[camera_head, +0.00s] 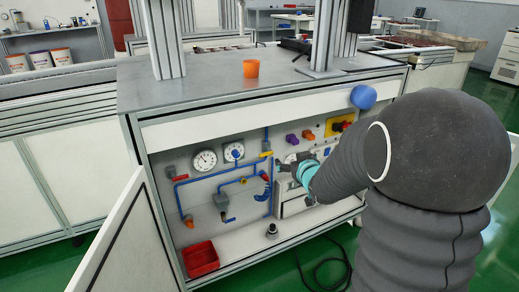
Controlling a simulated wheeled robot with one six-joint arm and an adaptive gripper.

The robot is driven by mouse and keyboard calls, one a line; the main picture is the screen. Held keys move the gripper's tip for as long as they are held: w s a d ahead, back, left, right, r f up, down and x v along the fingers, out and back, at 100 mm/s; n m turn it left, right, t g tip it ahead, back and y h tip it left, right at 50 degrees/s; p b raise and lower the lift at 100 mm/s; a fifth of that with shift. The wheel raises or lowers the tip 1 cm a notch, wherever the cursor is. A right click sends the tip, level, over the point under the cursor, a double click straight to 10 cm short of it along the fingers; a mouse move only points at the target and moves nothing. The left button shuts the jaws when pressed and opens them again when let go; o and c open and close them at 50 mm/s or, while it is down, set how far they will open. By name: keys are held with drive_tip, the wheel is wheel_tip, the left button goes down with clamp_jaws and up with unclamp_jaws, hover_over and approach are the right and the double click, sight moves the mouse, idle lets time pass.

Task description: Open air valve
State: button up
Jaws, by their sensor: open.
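The open cabinet's white panel (215,205) carries blue air tubing (205,178) and two round gauges. A red handle (180,178) sits on a grey fitting at the left of the tubing, and a yellow handle (266,154) sits at its upper right. I cannot tell which of them is the air valve. My gripper (281,163) is open in front of the panel, just right of the yellow handle. It appears empty. My arm and gripper hide the right part of the panel, and contact with the panel cannot be judged.
An orange cup (251,68) stands on the grey worktop (190,88). A red bin (200,259) sits on the cabinet floor at left. An open white door (118,245) juts out at the left. A black cable (325,265) lies on the green floor.

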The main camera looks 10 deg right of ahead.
sight(267, 153)
drive_tip(key=w+a+f+n+t+y, duration=0.1)
drive_tip(key=w+f+t+y, duration=0.2)
drive_tip(key=w+f+y, duration=0.35)
drive_tip(key=shift+h, duration=0.95)
drive_tip(key=x, duration=0.4)
drive_tip(key=f+x, duration=0.1)
drive_tip(key=x, duration=0.2)
drive_tip(key=f+x, duration=0.1)
drive_tip(key=x, duration=0.3)
drive_tip(key=shift+w+a+p, duration=0.25)
drive_tip(key=shift+a+p, duration=0.05)
drive_tip(key=shift+a, duration=0.15)
drive_tip(key=c, duration=1.2)
